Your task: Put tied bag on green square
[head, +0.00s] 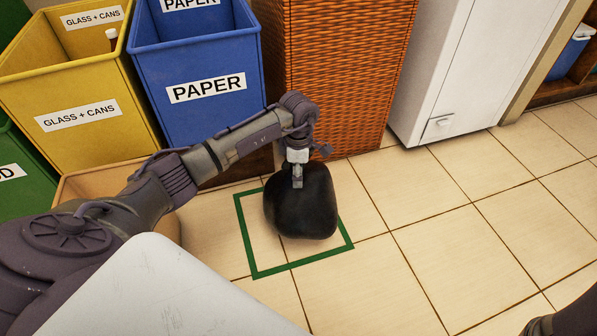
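A black tied bag (303,211) shows in the head view over the right part of the green square (268,270), a green outline on the tiled floor. The bag covers part of the outline's right and far sides. I cannot tell for sure whether the bag touches the floor. My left gripper (298,180) is at the top of the bag, pointing down. Its fingers look closed together on the bag's top. My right gripper is not in view; only a dark part of my body shows at the bottom right corner.
A blue PAPER bin (205,112), a yellow GLASS + CANS bin (85,85) and a green bin (20,185) stand at the left. A brown woven box (345,75) stands behind the bag, a white cabinet (450,60) right of it. Floor at the right is clear.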

